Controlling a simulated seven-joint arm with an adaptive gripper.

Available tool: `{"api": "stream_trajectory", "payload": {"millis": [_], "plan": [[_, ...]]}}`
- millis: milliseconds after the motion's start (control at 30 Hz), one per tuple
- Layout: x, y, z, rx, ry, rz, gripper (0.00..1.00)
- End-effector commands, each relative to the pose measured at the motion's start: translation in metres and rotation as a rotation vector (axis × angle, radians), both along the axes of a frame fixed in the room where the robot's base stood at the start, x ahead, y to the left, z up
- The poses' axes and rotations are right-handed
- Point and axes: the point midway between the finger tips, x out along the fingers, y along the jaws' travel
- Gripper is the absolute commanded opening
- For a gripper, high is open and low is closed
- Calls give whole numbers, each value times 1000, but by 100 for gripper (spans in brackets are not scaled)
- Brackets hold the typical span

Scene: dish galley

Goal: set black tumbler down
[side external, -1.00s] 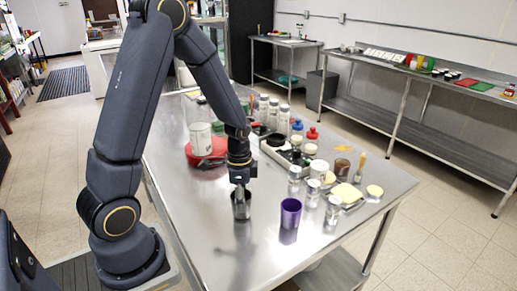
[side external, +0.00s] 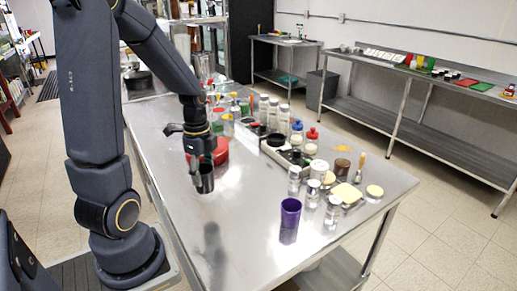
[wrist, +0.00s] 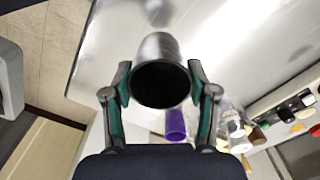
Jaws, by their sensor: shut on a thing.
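The black tumbler (side external: 205,181) hangs upright or nearly so in my gripper (side external: 199,163), above the left part of the steel table (side external: 255,255). A gap shows between its base and its dark reflection on the tabletop. In the wrist view my gripper (wrist: 159,88) has one finger on each side of the tumbler (wrist: 158,48), whose open dark mouth faces the camera. The tumbler is plain and looks dark and glossy. Nothing shows directly under it except bare steel.
A purple cup (side external: 290,213) stands on the table to the right of the tumbler. Beyond it are several jars, shakers and yellow pieces. A red round item (side external: 220,150) lies behind my gripper. The table's near left part is bare.

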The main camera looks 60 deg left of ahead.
Motion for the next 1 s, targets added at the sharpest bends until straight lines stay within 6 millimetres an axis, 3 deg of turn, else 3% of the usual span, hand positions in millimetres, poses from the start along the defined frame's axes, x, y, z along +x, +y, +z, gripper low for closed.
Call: {"api": "stream_trajectory", "payload": {"millis": [100, 233, 700, 1000], "plan": [[-19, 16, -1, -2, 2, 84, 24], [-26, 24, -10, -3, 4, 124, 24], [-27, 24, -76, -3, 4, 129, 24], [-26, 25, -80, -1, 1, 129, 24]]}}
